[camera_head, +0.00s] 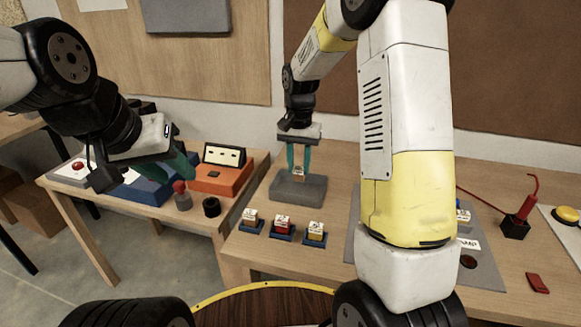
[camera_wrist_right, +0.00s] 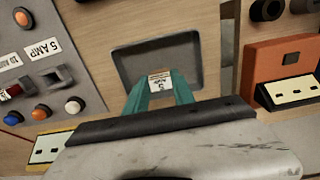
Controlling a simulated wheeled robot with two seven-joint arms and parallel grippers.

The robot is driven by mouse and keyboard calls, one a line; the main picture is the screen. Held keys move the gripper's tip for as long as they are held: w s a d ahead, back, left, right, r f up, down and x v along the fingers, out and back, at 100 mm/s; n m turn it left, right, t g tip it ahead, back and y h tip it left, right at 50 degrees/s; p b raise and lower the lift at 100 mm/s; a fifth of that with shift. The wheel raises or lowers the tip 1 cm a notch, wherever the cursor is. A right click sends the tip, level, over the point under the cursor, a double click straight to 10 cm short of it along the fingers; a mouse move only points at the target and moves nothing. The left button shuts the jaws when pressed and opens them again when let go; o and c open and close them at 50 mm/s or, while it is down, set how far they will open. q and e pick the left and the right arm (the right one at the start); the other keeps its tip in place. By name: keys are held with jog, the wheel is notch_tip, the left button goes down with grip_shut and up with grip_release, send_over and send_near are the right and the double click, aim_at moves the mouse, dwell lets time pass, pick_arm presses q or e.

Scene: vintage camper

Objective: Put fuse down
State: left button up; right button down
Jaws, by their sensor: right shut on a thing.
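My right gripper (camera_head: 299,168) is shut on a small fuse (camera_head: 298,174) with a white labelled top. It holds the fuse over the grey tray (camera_head: 285,194); I cannot tell whether the fuse touches the tray floor. In the right wrist view the fuse (camera_wrist_right: 160,82), marked 5, sits between the teal fingertips, in front of the empty-looking tray (camera_wrist_right: 124,60). My left gripper (camera_head: 180,166) hangs at the left over the side table, near a blue box; its finger gap is not clear.
A grey panel (camera_wrist_right: 75,85) with a "5 AMP" label is at left in the wrist view. A red-handled probe (camera_head: 523,212) stands far right.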

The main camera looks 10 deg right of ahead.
aim_at(299, 168)
jog(key=shift+f, duration=1.85)
jog(key=shift+f, duration=0.2)
jog(key=c, duration=1.1)
grip_release()
jog(key=shift+o, duration=0.2)
jog(key=shift+r, duration=0.1)
notch_tip(299, 168, up, 12)
jog(key=shift+s+d+r, duration=0.1)
jog(key=shift+r, duration=0.05)
jog(key=s+d+r+n+t+y, duration=0.1)
jog(key=s+d+r+n+t, duration=0.15)
jog(key=s+r, duration=0.7)
jog(key=s+f+n+t+y, duration=0.1)
jog(key=s+n+t, duration=0.1)
jog(key=s, duration=1.2)
jog(key=shift+s+d+f+n+t, duration=0.15)
jog(key=shift+s+f+n+t, duration=0.2)
jog(key=shift+t, duration=0.5)
